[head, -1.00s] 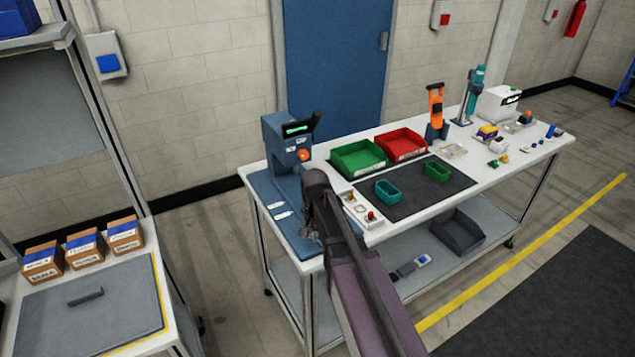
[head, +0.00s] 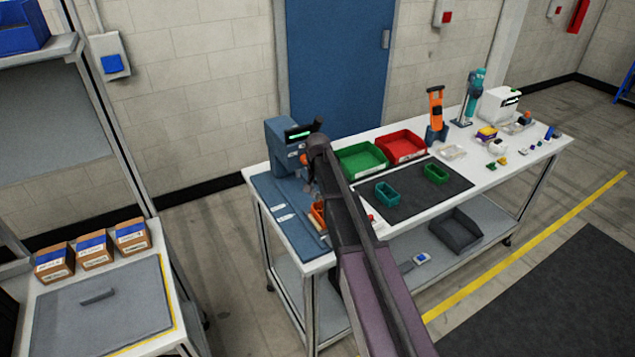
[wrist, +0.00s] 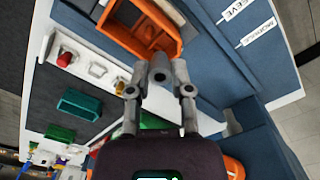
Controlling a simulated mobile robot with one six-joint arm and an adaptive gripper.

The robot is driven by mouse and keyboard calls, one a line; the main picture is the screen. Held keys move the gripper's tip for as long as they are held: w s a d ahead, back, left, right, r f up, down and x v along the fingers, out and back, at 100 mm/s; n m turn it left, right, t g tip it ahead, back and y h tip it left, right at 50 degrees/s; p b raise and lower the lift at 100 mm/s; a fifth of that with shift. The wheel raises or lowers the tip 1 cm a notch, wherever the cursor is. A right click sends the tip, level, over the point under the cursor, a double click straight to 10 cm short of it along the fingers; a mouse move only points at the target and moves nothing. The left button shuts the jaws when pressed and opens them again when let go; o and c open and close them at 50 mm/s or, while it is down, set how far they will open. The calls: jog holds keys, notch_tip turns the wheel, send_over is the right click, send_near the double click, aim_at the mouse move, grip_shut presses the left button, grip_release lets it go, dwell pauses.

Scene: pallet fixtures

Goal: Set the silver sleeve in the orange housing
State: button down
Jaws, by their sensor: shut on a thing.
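My gripper (wrist: 158,88) is shut on the silver sleeve (wrist: 158,68), a small grey cylinder held between the two fingertips in the wrist view. The orange housing (wrist: 128,27) is an open, box-like part at the top of the wrist view, just beyond the sleeve in the picture. In the head view the orange housing (head: 317,211) is partly hidden by my arm, on the blue fixture base (head: 284,213). My gripper (head: 308,186) shows small beside the press head there; the sleeve cannot be made out. The sleeve appears outside the housing; its height is unclear.
A blue press (head: 283,145) with an orange knob stands behind the fixture base. Green (head: 361,158) and red (head: 402,146) bins and two small trays stand to the right. A red button (wrist: 65,58) is beside the fixture. The dark mat (head: 412,197) has free room.

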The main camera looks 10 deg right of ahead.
jog(key=shift+w+d+r, duration=0.15)
jog(key=shift+w+r, duration=0.05)
jog(key=shift+w, duration=0.35)
jog(key=shift+w+d+r, duration=0.1)
jog(key=shift+w+r, duration=0.1)
jog(key=shift+w, duration=0.3)
jog(key=shift+f, duration=0.15)
jog(key=shift+f+b, duration=2.85)
jog(key=shift+f, duration=0.05)
jog(key=shift+s, duration=0.15)
jog(key=shift+s, duration=0.15)
jog(key=c, duration=0.9)
grip_release()
jog(key=shift+w, duration=0.2)
jog(key=shift+o, duration=0.2)
jog(key=shift+w+f, duration=0.1)
jog(key=shift+w, duration=0.05)
